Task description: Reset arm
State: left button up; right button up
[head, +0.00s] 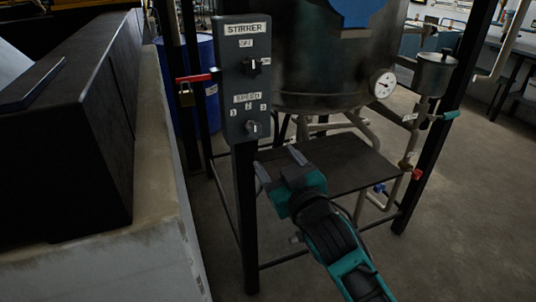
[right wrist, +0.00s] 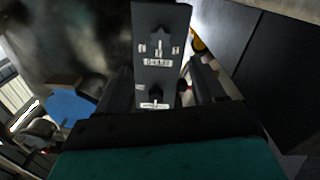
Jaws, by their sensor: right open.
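My right gripper (head: 280,164) is in the head view, right of and below the grey stirrer control box (head: 243,98). Its two fingers are apart with nothing between them. The box has a STIRRER label (head: 245,29), an upper dark knob (head: 252,67) and a lower knob (head: 253,128) under a speed label. In the right wrist view the same box (right wrist: 147,20) shows upside down beyond the fingers and between them in the picture, apparently not touched. My left gripper is in neither view.
A steel vessel (head: 325,75) with a dial gauge (head: 384,84) stands behind the gripper, above a dark platform (head: 345,165). A red lever with a padlock (head: 186,97) sits left of the box. A large black block (head: 65,140) fills the left. Floor at right (head: 470,210) is clear.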

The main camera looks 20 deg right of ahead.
jog(key=s+f+g+p, duration=0.1)
jog(key=s+f+g, duration=0.2)
jog(key=s+f, duration=0.6)
jog(key=s+a+f+g+y+p, duration=0.1)
jog(key=s+f+g, duration=0.3)
jog(key=s+f, duration=0.6)
notch_tip(320, 180, down, 5)
jog(key=shift+a+f+m, duration=0.1)
jog(key=shift+a+m, duration=0.05)
jog(key=shift+m, duration=0.25)
jog(key=shift+o, duration=0.4)
jog(key=shift+w+y, duration=0.1)
jog(key=shift+y, duration=0.2)
